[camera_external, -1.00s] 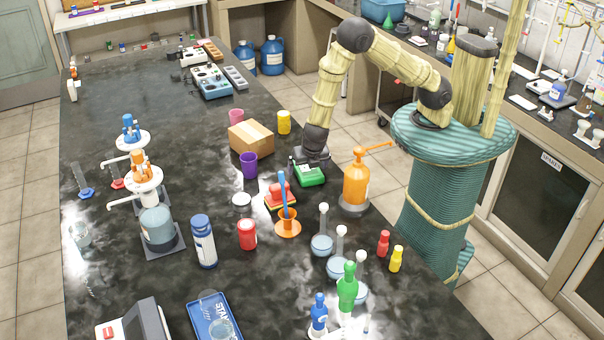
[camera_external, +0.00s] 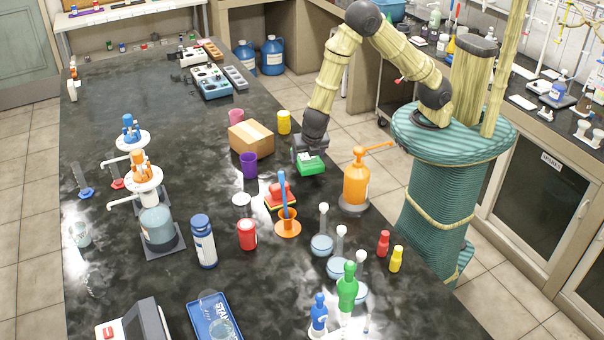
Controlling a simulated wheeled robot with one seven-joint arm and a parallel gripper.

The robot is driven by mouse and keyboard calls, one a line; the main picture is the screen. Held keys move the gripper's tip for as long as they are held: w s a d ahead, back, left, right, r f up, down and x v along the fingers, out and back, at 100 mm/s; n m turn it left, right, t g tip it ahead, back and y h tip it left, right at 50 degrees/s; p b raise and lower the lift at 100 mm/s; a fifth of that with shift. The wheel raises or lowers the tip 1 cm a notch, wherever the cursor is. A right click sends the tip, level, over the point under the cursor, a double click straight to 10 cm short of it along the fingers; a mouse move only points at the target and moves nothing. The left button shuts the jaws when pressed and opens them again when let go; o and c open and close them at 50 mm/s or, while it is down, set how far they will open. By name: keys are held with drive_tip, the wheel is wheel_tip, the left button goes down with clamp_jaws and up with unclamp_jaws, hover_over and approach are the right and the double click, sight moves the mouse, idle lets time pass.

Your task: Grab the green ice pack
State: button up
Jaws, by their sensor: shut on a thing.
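The green ice pack (camera_external: 311,167) is a small green block with a pale label on top. It hangs from my gripper (camera_external: 309,155), which is shut on it and appears to hold it a little above the black bench top (camera_external: 335,150). The fingertips are small and partly hidden behind the dark gripper body and the pack.
A cardboard box (camera_external: 251,138) and a purple cup (camera_external: 249,166) stand to the left of the pack. An orange pump bottle (camera_external: 356,183) stands to its right. A red block (camera_external: 279,194) and an orange holder (camera_external: 288,224) are in front. A yellow cup (camera_external: 284,122) stands behind.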

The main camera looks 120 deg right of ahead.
sight(308, 157)
wheel_tip(308, 157, up, 5)
drive_tip(key=shift+r, duration=0.2)
